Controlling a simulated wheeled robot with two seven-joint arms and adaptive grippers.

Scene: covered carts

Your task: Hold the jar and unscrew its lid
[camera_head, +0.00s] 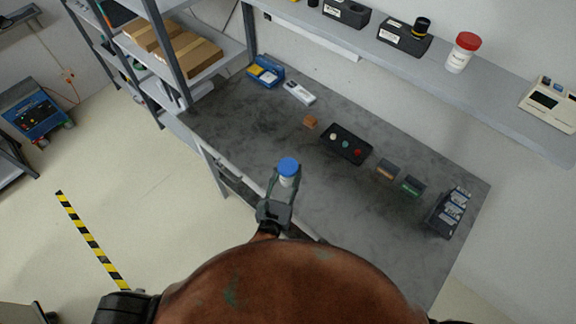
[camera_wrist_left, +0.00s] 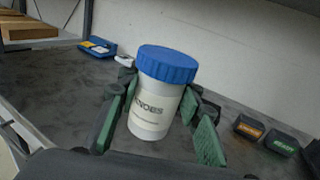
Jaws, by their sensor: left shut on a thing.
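The jar (camera_head: 287,182) is white with a blue ribbed lid (camera_head: 288,166), near the front edge of the grey table. My left gripper (camera_head: 286,174) is shut on the jar, with one finger on each side of its body. In the left wrist view the jar (camera_wrist_left: 155,108) stands nearly upright, slightly tilted, with dark print on its label. The blue lid (camera_wrist_left: 167,64) sits on top, clear above the fingers. I cannot tell whether the jar's base touches the table. My right gripper is not in view.
A red-lidded jar (camera_head: 458,61) stands on the shelf above. The table's left part is mostly clear.

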